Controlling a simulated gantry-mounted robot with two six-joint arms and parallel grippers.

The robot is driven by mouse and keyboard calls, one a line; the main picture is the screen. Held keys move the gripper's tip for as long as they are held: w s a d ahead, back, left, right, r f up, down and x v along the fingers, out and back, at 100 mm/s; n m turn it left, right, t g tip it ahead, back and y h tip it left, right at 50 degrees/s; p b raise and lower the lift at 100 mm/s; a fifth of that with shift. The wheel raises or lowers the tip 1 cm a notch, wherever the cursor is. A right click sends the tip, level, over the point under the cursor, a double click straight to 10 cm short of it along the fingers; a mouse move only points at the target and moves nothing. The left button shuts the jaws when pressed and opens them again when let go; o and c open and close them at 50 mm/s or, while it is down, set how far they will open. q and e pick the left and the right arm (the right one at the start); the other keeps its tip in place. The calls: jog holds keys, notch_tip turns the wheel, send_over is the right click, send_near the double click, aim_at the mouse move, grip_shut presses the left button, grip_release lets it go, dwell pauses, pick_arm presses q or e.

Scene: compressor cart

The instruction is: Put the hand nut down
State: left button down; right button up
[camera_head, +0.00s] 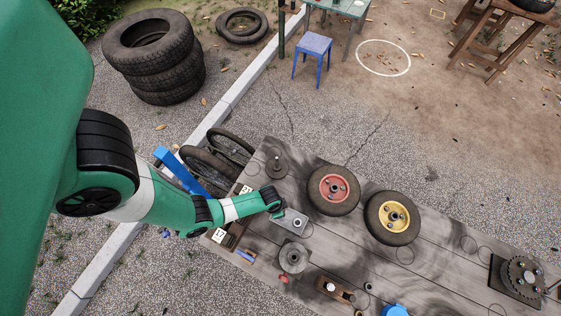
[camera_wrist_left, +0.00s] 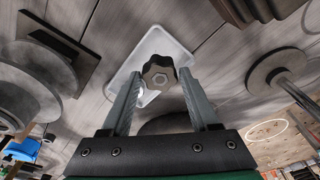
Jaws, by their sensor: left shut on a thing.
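The hand nut (camera_wrist_left: 159,72) is a dark, lobed knob with a lighter centre, seen in the left wrist view. My left gripper (camera_wrist_left: 158,84) is shut on it, with one grey finger at each side. Behind the nut is a pale grey rectangular tray (camera_wrist_left: 166,46) on the wooden bench; I cannot tell whether the nut touches it. In the head view my left gripper (camera_head: 279,211) is at the tray (camera_head: 285,226), near the bench's left end, and its fingers are hard to make out. A small round silver-and-dark piece shows over the tray. My right gripper is not in view.
Bare boards lie right of the tray.

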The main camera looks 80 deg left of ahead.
pick_arm(q)
jog(key=f+b, duration=0.2)
jog(key=f, duration=0.1)
jog(key=shift+w+a+f+b, duration=0.2)
jog(key=shift+w+f+b, duration=0.1)
jog(key=shift+b, duration=0.1)
jog(key=shift+s+f, duration=0.1)
jog(key=shift+f, duration=0.1)
jog(key=shift+r, duration=0.2)
jog(key=shift+f, duration=0.1)
jog(key=shift+c, duration=2.1)
grip_release()
jog(key=r+p, duration=0.4)
jog(key=s+r+p, duration=0.1)
jog(key=r+p, duration=0.7)
jog(key=shift+s+d+r, duration=0.15)
jog(key=shift+s+d, duration=0.05)
jog(key=shift+s, duration=0.15)
